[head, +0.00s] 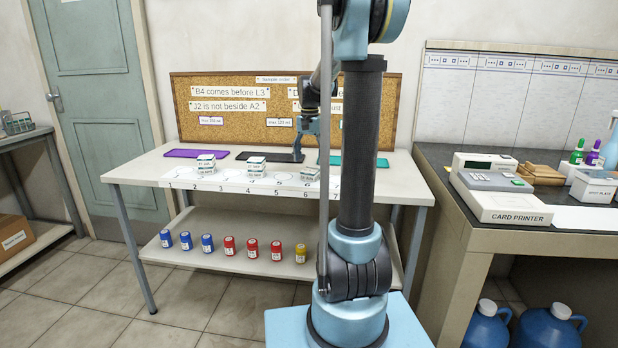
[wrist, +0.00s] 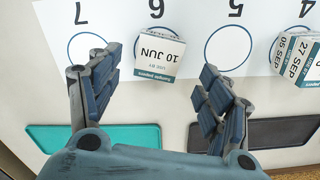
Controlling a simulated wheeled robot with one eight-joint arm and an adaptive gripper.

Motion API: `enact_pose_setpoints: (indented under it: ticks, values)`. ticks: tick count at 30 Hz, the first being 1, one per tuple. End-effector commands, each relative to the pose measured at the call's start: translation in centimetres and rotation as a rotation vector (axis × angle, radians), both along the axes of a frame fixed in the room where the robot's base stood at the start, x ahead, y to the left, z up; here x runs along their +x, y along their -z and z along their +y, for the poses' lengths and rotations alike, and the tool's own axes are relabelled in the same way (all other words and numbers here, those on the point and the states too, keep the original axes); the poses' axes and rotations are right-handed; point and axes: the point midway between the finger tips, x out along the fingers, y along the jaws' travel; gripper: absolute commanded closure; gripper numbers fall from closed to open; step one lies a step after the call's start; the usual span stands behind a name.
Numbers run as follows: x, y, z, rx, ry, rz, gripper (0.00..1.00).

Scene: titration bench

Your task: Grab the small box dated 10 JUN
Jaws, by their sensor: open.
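The small white box dated 10 JUN (wrist: 165,50) has a teal band and sits at the circle marked 6 in the wrist view. In the head view my gripper (head: 308,127) hangs above the back of the table, near the boxes.
Boxes dated 27 SEP and 05 SEP (wrist: 299,60) stand near circle 4. Purple (head: 182,154), black and teal mats lie behind the numbered strip. A corkboard (head: 230,88) stands at the back. Circles 5 and 7 are empty.

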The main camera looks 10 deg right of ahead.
Motion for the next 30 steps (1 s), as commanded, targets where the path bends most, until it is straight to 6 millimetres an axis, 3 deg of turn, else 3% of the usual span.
enact_pose_setpoints:
  ticks: [8, 18, 27, 28, 30]
  values:
    - [0.0, 1.6, -0.1, 0.000, 0.000, 0.000, 0.28]
    - [0.0, 5.6, -0.2, 0.000, 0.000, 0.000, 0.28]
    - [0.0, 6.0, -0.2, 0.000, 0.000, 0.000, 0.28]
    - [0.0, 6.0, -0.2, 0.000, 0.000, 0.000, 0.31]
    - [0.0, 6.0, -0.2, 0.000, 0.000, 0.000, 0.46]
